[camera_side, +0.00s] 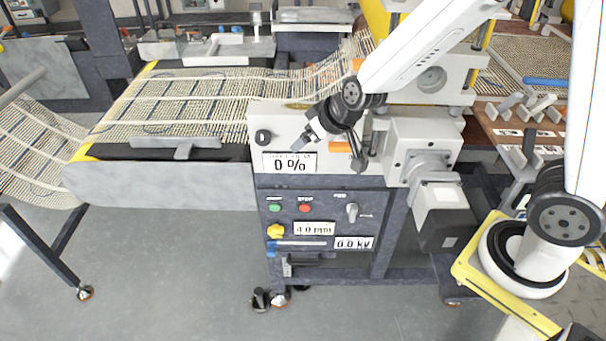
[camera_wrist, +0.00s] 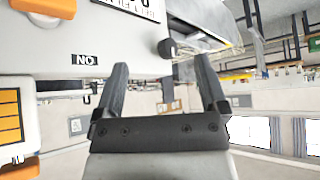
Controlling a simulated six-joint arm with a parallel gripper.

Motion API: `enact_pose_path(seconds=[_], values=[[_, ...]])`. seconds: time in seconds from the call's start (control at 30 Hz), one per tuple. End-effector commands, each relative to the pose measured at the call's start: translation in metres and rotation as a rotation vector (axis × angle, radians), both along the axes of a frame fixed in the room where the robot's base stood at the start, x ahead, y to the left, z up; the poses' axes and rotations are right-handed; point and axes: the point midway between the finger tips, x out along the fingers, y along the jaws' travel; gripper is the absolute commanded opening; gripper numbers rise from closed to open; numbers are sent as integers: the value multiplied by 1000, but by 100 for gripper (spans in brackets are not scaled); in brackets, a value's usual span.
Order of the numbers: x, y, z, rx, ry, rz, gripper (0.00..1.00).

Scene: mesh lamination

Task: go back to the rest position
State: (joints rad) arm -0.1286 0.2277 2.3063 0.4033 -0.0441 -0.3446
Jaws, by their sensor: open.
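My gripper (camera_side: 312,133) is in front of the upper part of the laminating machine (camera_side: 225,183), near its top edge, in the side view. In the wrist view my gripper (camera_wrist: 160,80) shows two dark fingers spread apart with nothing between them. A dark round knob (camera_wrist: 167,47) appears close to the fingertips there, and I cannot tell whether they touch it.
Beige mesh (camera_side: 190,95) runs over the belt at the left. A grey motor block (camera_side: 440,205) juts out at the right. The floor in front is clear.

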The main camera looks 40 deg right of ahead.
Motion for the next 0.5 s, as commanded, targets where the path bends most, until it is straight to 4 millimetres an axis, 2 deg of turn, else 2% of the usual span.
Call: enact_pose_path(seconds=[0.03, 0.1, 0.3, 0.4, 0.5], values=[[-21, -9, -2, 6, 58, -4, 92], [-49, -18, -8, 8, 144, -8, 92], [-114, -42, -18, -15, 337, -44, 92], [-132, -48, -21, -29, 389, -59, 92], [-140, -52, -22, -35, 413, -67, 92]])
